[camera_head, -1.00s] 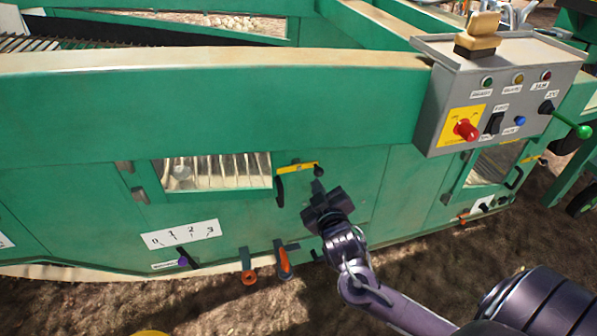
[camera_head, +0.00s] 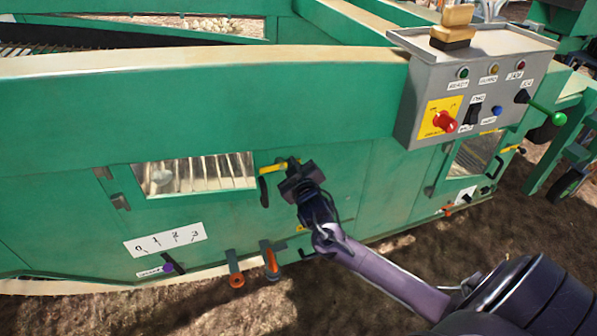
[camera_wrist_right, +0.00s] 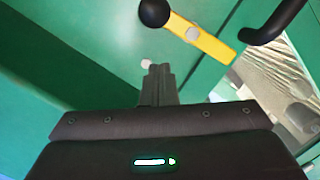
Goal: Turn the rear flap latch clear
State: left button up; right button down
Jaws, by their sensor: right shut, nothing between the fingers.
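A yellow latch bar (camera_head: 273,168) lies nearly level on the green panel, at the upper right corner of a windowed flap (camera_head: 195,174). In the right wrist view the yellow bar (camera_wrist_right: 205,38) runs slantwise, with a round black knob (camera_wrist_right: 154,12) at one end. My right gripper (camera_head: 293,164) is at the bar's right end and hides the knob in the head view. In the wrist view the right gripper's fingers (camera_wrist_right: 158,70) are shut and empty, a little apart from the knob in the picture. Contact cannot be told. My left gripper is out of view.
A black flap handle (camera_head: 264,191) hangs just below the bar. Orange-ended levers (camera_head: 270,262) and a numbered scale (camera_head: 166,241) sit lower on the panel. A grey control box (camera_head: 475,100) juts out at the upper right. Another windowed flap (camera_head: 474,157) is below it.

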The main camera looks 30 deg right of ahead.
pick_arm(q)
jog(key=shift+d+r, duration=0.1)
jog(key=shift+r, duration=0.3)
pick_arm(e)
jog(key=shift+s+d+f, duration=0.1)
jog(key=shift+d+f, duration=0.3)
jog(key=shift+f, duration=0.2)
jog(key=shift+s+d+f, duration=0.1)
jog(key=shift+d+f, duration=0.3)
jog(key=shift+f, duration=0.2)
jog(key=shift+d, duration=0.1)
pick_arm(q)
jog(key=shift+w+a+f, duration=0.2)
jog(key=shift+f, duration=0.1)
pick_arm(e)
jog(key=shift+f+m, duration=0.15)
jog(key=shift+m, duration=0.25)
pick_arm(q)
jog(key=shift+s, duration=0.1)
